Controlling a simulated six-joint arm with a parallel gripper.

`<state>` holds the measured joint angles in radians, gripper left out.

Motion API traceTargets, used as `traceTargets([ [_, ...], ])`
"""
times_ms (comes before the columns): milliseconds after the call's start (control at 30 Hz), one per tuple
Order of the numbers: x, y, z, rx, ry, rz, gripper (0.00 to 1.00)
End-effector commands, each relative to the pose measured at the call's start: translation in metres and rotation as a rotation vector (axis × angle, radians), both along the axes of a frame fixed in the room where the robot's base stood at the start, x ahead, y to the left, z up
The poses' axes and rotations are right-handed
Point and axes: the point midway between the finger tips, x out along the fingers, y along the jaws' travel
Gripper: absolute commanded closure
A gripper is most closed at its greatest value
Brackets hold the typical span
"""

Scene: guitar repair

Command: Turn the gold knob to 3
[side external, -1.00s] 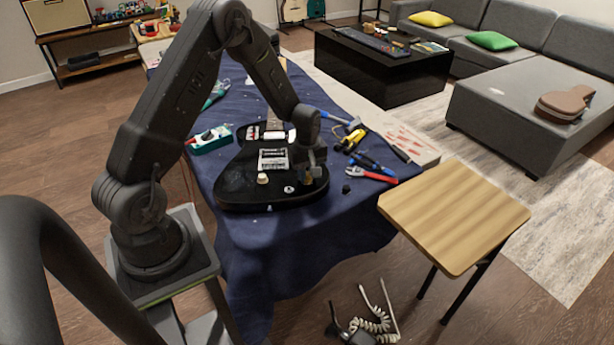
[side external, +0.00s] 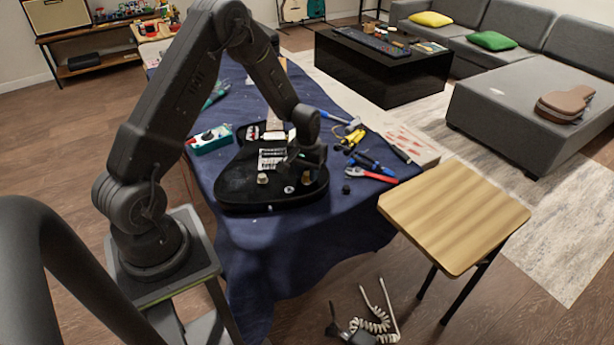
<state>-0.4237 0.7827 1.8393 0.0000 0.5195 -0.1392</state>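The black electric guitar (side external: 237,183) lies on the blue cloth with its body toward the near end. A small gold knob (side external: 306,176) shows on the right part of the body, just below my gripper (side external: 303,167). A cream knob (side external: 262,179) stands further left on the body. My gripper points down over the guitar, very close to the gold knob. I cannot tell whether it touches the knob, or whether its fingers are open or shut. The knob's numbers are too small to read.
A green box (side external: 210,141) sits left of the guitar. Red-handled pliers (side external: 372,174), blue and yellow tools and a small black knob (side external: 346,189) lie to its right. A wooden stool (side external: 455,215) stands beside the cloth-covered table (side external: 265,245). The cloth in front of the guitar is clear.

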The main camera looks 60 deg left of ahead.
Motion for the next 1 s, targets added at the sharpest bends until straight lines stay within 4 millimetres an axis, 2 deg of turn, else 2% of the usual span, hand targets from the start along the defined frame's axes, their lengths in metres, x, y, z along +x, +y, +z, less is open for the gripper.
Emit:
traceTargets([
  [233, 0.0, 0.0, 0.0, 0.0, 0.0, 0.004, 0.63],
  [333, 0.0, 0.0, 0.0, 0.0, 0.0, 0.056, 0.63],
  [800, 0.0, 0.0, 0.0, 0.0, 0.0, 0.69, 0.63],
  [1000, 0.0, 0.0, 0.0, 0.0, 0.0, 0.788, 0.63],
])
